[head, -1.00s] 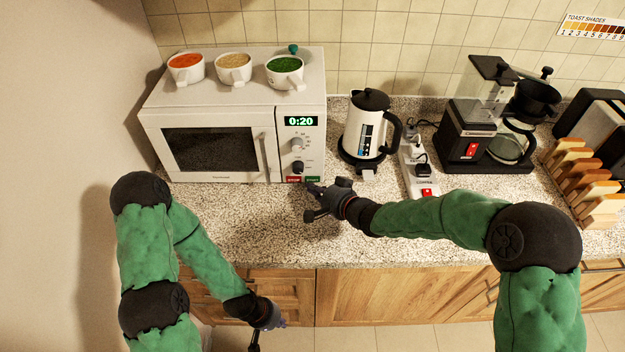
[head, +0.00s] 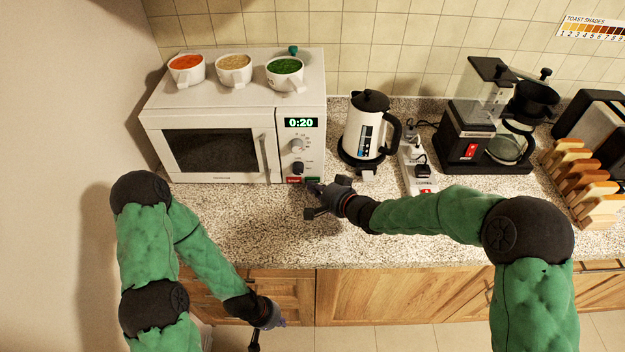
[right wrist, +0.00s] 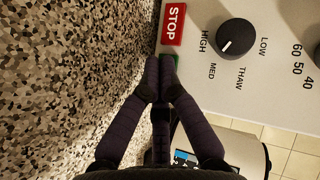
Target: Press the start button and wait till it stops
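The white microwave (head: 300,95) stands on the counter with its door shut; its display (head: 300,122) reads 0:20 in green. At the bottom of its panel are the red STOP button (right wrist: 173,24) and, beside it, the green start button (right wrist: 175,62), mostly hidden by my fingertips. My right gripper (right wrist: 160,66) is shut and empty, its fingertips at the green button. I cannot tell whether they touch it or push it in. My left gripper (head: 263,335) hangs low in front of the cabinets, away from the microwave; its fingers are too unclear to judge.
Three filled cups, red (head: 187,71), tan (head: 234,70) and green (head: 286,73), stand on the microwave. A kettle (head: 365,130) and a power strip (head: 421,170) are to its right, then a coffee maker (head: 468,145).

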